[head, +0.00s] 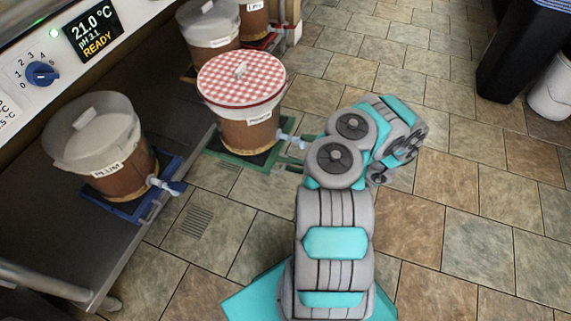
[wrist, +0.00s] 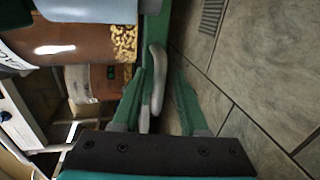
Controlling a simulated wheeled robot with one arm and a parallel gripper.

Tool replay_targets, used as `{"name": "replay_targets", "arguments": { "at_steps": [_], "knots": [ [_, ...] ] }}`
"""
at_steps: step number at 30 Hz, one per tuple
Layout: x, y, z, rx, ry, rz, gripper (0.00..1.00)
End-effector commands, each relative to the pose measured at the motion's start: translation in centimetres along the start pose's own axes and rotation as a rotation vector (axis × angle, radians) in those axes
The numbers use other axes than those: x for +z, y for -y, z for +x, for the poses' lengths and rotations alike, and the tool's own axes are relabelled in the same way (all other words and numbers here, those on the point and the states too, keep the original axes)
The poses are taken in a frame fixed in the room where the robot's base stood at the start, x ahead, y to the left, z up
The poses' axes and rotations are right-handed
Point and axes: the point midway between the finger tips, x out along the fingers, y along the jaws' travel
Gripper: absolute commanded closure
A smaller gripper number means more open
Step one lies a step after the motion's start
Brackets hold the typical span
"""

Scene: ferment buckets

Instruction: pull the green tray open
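The green tray (head: 228,155) lies under the bucket with the red-and-white checked lid (head: 242,78) and juts out past the shelf edge over the floor. In the wrist view the tray's green front edge (wrist: 152,30) runs up from the centre, with a pale grey curved handle (wrist: 158,82). My gripper (wrist: 161,80) is open, its two green fingers spread on either side of the handle. The handle lies nearer the left finger; I cannot tell whether they touch. In the head view my arm hides much of the gripper.
A blue tray (head: 118,207) with a grey-lidded bucket (head: 95,135) stands on the dark shelf (head: 45,230) at left. More buckets stand behind. Taps stick out from the buckets. The tiled floor (head: 455,190) to the right is clear up to a white bin (head: 551,95).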

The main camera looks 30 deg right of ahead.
Motion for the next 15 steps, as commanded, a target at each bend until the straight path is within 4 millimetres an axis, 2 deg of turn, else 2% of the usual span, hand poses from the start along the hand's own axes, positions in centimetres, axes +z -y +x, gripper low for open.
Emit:
{"name": "replay_targets", "arguments": {
  "at_steps": [9, 15],
  "knots": [
    [0.0, -0.1, -0.2, 0.001, -0.001, 0.0, 0.53],
    [0.1, -0.1, -2.5, 0.001, 0.003, 0.0, 0.53]
  ]
}}
